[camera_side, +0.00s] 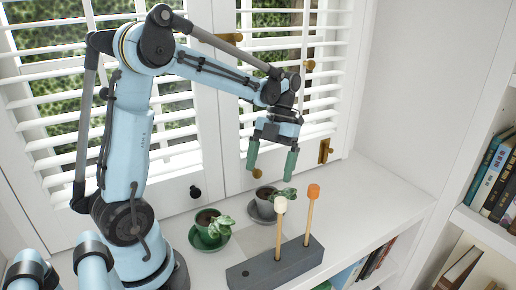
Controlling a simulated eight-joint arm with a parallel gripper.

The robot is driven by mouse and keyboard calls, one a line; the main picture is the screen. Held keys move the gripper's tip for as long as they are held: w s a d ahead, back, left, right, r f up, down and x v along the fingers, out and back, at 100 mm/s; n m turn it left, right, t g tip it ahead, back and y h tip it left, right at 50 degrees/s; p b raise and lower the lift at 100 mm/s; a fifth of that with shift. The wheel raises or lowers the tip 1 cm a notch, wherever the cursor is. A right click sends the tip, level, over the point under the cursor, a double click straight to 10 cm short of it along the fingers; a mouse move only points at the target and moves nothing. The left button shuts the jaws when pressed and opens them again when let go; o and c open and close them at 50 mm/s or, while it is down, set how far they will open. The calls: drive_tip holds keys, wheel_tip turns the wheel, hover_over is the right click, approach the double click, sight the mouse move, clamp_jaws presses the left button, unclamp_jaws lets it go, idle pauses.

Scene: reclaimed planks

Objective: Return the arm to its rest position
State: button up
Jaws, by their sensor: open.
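My light-blue arm stands at the left and reaches over the white sill to the right. My gripper (272,164) hangs at the arm's end with its two green fingers spread apart and nothing between them. It is above the potted plants and behind the grey block, clear of both in the picture. The grey block (262,271) lies at the front of the sill. Two wooden sticks stand upright in it, one with a white tip (280,205) and one with an orange tip (313,191).
A potted plant on a green saucer (212,243) stands left of centre, and another on a grey saucer (254,212) stands behind the block. Shuttered windows (215,120) are behind. A bookshelf (480,225) is at the right. The sill's right part is clear.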

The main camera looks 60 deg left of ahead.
drive_tip(key=s+d+r+n+t+y, duration=0.1)
drive_tip(key=d+n+t, duration=0.3)
drive_tip(key=n, duration=1)
drive_tip(key=s+d+r+n+t+y, duration=0.1)
drive_tip(key=d+n+t, duration=0.3)
drive_tip(key=n, duration=1)
drive_tip(key=s+t, duration=0.1)
drive_tip(key=t, duration=0.2)
drive_tip(key=shift+s+d+n, duration=0.2)
drive_tip(key=shift+d+n, duration=0.05)
drive_tip(key=shift+n, duration=0.15)
drive_tip(key=shift+o, duration=0.7)
drive_tip(key=shift+d+n, duration=0.1)
drive_tip(key=shift+n, duration=0.4)
wheel_tip(320, 180, up, 22)
drive_tip(key=g, duration=0.7)
hover_over(281, 200)
wheel_tip(281, 200, down, 5)
wheel_tip(281, 200, down, 11)
drive_tip(key=shift+r, duration=0.1)
